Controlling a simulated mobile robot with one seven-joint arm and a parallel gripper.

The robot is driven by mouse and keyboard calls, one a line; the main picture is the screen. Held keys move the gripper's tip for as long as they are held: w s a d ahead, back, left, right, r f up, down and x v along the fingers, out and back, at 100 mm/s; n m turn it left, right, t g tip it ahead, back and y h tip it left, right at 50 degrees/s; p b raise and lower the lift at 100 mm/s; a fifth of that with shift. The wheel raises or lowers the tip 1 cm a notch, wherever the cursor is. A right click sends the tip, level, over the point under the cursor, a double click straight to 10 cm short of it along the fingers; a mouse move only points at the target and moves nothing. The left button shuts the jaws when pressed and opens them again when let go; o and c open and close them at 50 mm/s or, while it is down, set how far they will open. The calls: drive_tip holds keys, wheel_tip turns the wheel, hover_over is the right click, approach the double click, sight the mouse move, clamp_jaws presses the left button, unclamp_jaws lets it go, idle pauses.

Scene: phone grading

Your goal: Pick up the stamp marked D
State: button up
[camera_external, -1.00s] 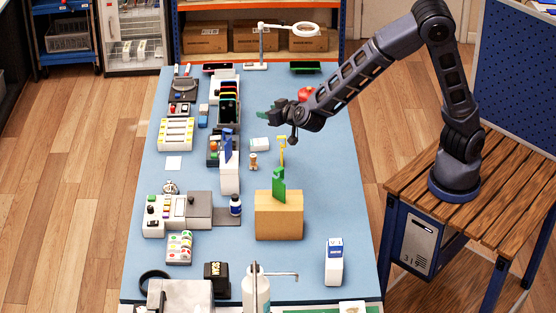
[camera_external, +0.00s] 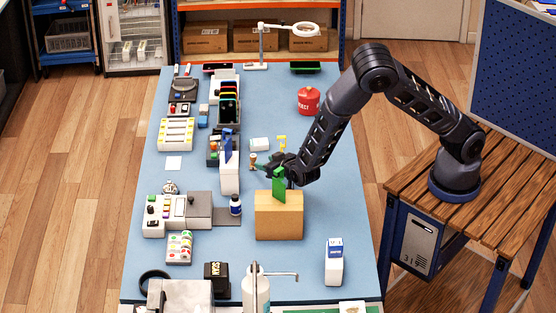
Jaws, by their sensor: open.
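A small stamp-like piece with a wooden handle (camera_external: 253,161) stands upright near the middle of the blue table (camera_external: 335,190). No letter on it can be read at this size, so I cannot tell whether it is marked D. My gripper (camera_external: 261,167) is low over the table, just right of this piece, fingers pointing left towards it. It is open and holds nothing that I can see. Whether a finger touches the piece cannot be told.
A tan box (camera_external: 279,222) with a green upright piece (camera_external: 279,184) stands close in front of my gripper. A white holder with a blue top (camera_external: 229,178) stands to the left. A red canister (camera_external: 308,100) stands behind. The table's right side is mostly clear.

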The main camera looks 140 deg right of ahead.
sight(255, 157)
drive_tip(key=x, duration=0.9)
drive_tip(key=shift+s+d+r, duration=0.15)
drive_tip(key=shift+s+d, duration=0.05)
drive_tip(key=shift+s, duration=0.1)
clamp_jaws()
